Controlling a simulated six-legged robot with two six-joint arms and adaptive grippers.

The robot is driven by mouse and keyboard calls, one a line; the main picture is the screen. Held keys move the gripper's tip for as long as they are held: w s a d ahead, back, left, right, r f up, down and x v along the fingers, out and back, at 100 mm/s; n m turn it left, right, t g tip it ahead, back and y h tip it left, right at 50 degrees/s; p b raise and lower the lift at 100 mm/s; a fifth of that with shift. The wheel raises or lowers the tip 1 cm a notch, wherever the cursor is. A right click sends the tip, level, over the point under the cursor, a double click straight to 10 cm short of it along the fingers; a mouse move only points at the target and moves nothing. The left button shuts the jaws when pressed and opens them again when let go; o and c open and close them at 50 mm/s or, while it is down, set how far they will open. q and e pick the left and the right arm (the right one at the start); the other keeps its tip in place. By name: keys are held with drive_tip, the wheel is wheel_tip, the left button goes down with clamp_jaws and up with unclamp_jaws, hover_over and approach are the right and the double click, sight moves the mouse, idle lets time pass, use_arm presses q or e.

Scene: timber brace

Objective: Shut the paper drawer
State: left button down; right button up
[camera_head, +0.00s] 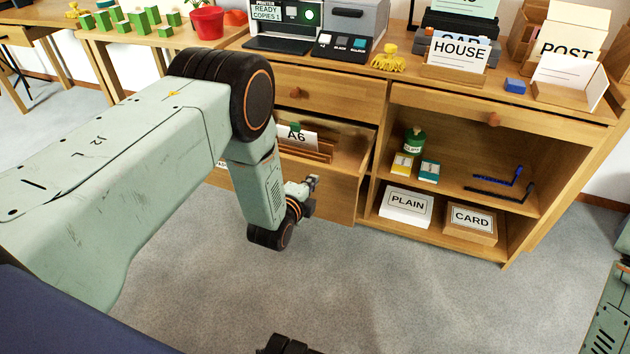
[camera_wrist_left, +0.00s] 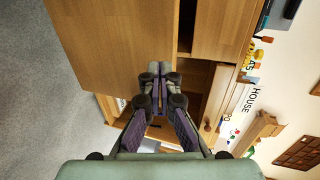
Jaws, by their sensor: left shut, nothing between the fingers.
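The paper drawer (camera_head: 335,197) is a wooden drawer standing open in the cabinet, below a closed drawer. Inside it are upright wooden dividers and a white card marked A6 (camera_head: 297,137). My left gripper (camera_head: 312,183) is just in front of the drawer's front panel, shut and empty. In the left wrist view, the shut fingertips (camera_wrist_left: 158,68) lie over the wooden front panel (camera_wrist_left: 105,45), with a dark gap beside it. I cannot tell whether they touch the panel. My left forearm hides the drawer's left part.
Right of the drawer, an open shelf holds a PLAIN box (camera_head: 405,207), a CARD box (camera_head: 470,223) and a green bottle (camera_head: 413,141). A printer (camera_head: 352,18), yellow figure (camera_head: 388,58) and HOUSE card (camera_head: 458,52) stand on top. The grey floor in front is clear.

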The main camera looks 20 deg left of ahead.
sight(320, 169)
use_arm(q)
drive_tip(key=shift+w+r+b, duration=0.1)
drive_tip(key=shift+w+b, duration=0.45)
drive_tip(key=shift+w, duration=1.05)
drive_tip(key=shift+w, duration=0.1)
